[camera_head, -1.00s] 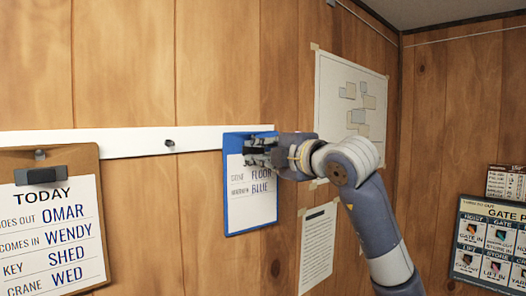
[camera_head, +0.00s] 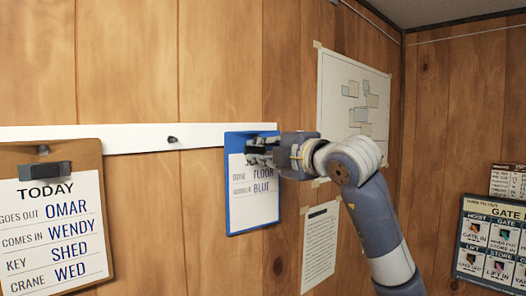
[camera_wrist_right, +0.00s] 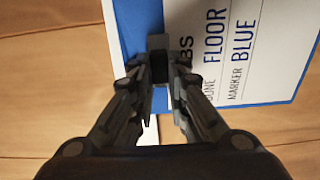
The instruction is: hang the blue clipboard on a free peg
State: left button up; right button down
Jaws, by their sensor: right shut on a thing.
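The blue clipboard (camera_head: 254,206) hangs upright in front of the wood wall, its top edge over the right part of the white rail (camera_head: 125,139). Its sheet reads FLOOR and BLUE. My right gripper (camera_head: 262,152) is shut on the clipboard at its top. In the right wrist view the fingers (camera_wrist_right: 160,66) close on the dark clip at the top of the clipboard (camera_wrist_right: 250,40). A bare dark peg (camera_head: 172,139) sticks out of the rail left of the clipboard. Whether a peg lies behind the clipboard is hidden. My left gripper is not in view.
A brown clipboard (camera_head: 92,160) headed TODAY hangs on the rail at the left. A taped plan sheet (camera_head: 350,95) and a text sheet (camera_head: 320,245) are on the wall to the right, partly behind my arm. A sign board (camera_head: 490,240) is on the right wall.

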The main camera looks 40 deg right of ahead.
jog(key=c, duration=1.5)
grip_release()
jog(key=s, duration=1.2)
jog(key=shift+a, duration=0.4)
jog(key=shift+w, duration=0.1)
